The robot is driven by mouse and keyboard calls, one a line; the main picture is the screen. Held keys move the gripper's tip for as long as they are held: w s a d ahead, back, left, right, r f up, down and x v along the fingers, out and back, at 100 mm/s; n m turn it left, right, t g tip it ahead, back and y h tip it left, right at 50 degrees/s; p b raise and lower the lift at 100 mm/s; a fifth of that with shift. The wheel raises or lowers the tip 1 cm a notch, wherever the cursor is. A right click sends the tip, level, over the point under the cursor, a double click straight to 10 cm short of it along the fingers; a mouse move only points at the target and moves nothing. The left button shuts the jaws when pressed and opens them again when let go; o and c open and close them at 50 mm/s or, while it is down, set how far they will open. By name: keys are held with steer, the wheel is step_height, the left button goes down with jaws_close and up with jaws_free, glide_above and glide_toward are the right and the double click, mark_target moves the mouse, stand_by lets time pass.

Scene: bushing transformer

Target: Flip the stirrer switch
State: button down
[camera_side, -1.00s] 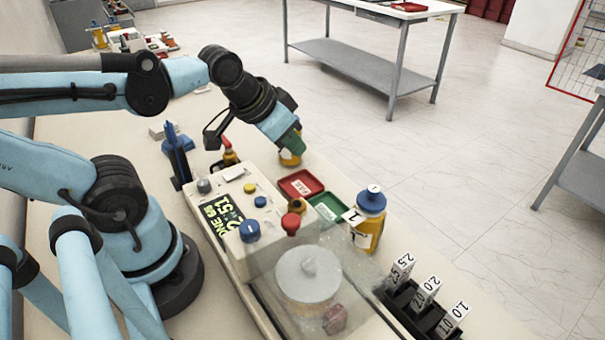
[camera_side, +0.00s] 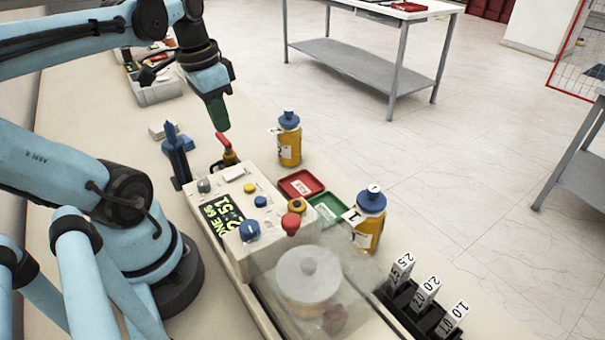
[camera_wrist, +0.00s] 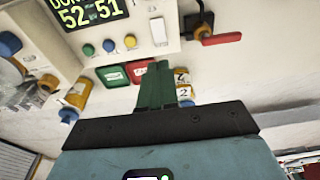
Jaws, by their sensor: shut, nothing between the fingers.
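The control box (camera_side: 262,215) carries a display, several coloured buttons and knobs, and a small white block (camera_side: 234,174) that also shows in the wrist view (camera_wrist: 159,32). No label marks the stirrer switch, so I cannot tell which control it is. A red-handled lever (camera_side: 223,140) sits at the box's far end; in the wrist view its red handle (camera_wrist: 221,39) points right. My gripper (camera_side: 219,127) has green fingers pressed together, empty, by the red lever in the side view; I cannot tell if they touch. In the wrist view my gripper (camera_wrist: 157,70) appears below the box.
Bottle 2 (camera_side: 289,148) and bottle 1 (camera_side: 368,228) stand beside a red tray (camera_side: 301,174) and a green tray (camera_side: 337,203). A clear cover with a pale round lid (camera_side: 307,265) is at the near end.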

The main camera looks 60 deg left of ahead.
mark_target(239, 170)
steer(key=shift+w+f, duration=0.25)
steer(key=shift+f, duration=1.5)
steer(key=shift+w+f, duration=0.25)
steer(key=shift+f, duration=1.55)
steer(key=shift+w+f, duration=0.25)
steer(key=shift+f, duration=1.5)
